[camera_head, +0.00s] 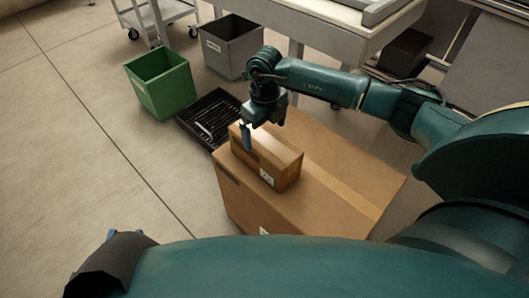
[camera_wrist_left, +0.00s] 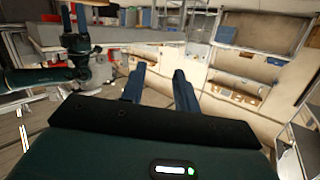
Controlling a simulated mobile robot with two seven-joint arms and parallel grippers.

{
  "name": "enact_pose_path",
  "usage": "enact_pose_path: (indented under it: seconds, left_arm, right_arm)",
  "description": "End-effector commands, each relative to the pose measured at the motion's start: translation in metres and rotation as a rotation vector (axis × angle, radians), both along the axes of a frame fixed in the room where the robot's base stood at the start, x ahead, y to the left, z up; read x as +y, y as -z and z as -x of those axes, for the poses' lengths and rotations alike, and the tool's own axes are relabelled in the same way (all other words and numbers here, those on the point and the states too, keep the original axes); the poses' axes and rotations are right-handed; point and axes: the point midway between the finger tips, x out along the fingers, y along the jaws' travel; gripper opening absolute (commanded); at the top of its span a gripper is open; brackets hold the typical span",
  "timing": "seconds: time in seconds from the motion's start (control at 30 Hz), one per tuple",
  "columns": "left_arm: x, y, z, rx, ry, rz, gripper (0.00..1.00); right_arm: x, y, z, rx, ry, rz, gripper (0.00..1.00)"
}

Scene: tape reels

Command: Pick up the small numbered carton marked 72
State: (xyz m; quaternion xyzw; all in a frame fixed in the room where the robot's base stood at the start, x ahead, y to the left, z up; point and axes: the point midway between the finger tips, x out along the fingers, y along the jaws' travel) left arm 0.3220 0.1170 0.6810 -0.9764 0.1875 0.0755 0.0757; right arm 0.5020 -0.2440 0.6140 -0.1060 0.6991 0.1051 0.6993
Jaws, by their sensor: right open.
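A small brown carton (camera_head: 277,160) with a white label on its near side lies on top of a large brown carton (camera_head: 340,190) in the head view. The label is too small to read, so I cannot tell whether it says 72. My right gripper (camera_head: 248,134) points down over the far left part of the small carton. One blue finger shows; whether it touches the carton is unclear. My left gripper (camera_wrist_left: 159,84) is open and empty in the left wrist view, its two fingers apart, well away from the cartons.
A green bin (camera_head: 163,85), a grey bin (camera_head: 232,47) and a black slatted crate (camera_head: 207,120) stand on the floor beyond the large carton. A grey table (camera_head: 325,28) and a wheeled cart (camera_head: 160,14) are behind. The floor at left is clear.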

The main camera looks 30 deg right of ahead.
Motion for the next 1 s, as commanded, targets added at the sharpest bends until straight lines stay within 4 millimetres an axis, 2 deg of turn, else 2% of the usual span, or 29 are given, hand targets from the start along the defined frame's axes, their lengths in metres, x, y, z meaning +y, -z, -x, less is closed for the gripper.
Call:
enact_pose_path:
  seconds: [0.1, 0.23, 0.37, 0.57, 1.0]
  left_arm:
    - [-0.002, 0.003, -0.001, -0.044, 0.007, 0.001, 0.31]
    - [-0.003, 0.002, -0.002, -0.087, 0.014, 0.005, 0.31]
    - [-0.004, 0.000, -0.002, -0.105, 0.017, 0.006, 0.31]
    - [-0.004, -0.001, -0.002, -0.107, 0.017, 0.007, 0.31]
    - [-0.004, -0.001, -0.002, -0.105, 0.017, 0.006, 0.31]
  right_arm:
    - [0.001, 0.023, 0.000, 0.003, -0.001, -0.001, 1.00]
    - [0.001, 0.040, -0.001, 0.002, 0.000, -0.002, 1.00]
    - [0.001, 0.047, -0.001, 0.001, 0.000, -0.002, 1.00]
    - [0.001, 0.046, -0.001, 0.000, -0.001, -0.002, 1.00]
    - [0.001, 0.046, -0.001, 0.000, -0.001, -0.002, 0.65]
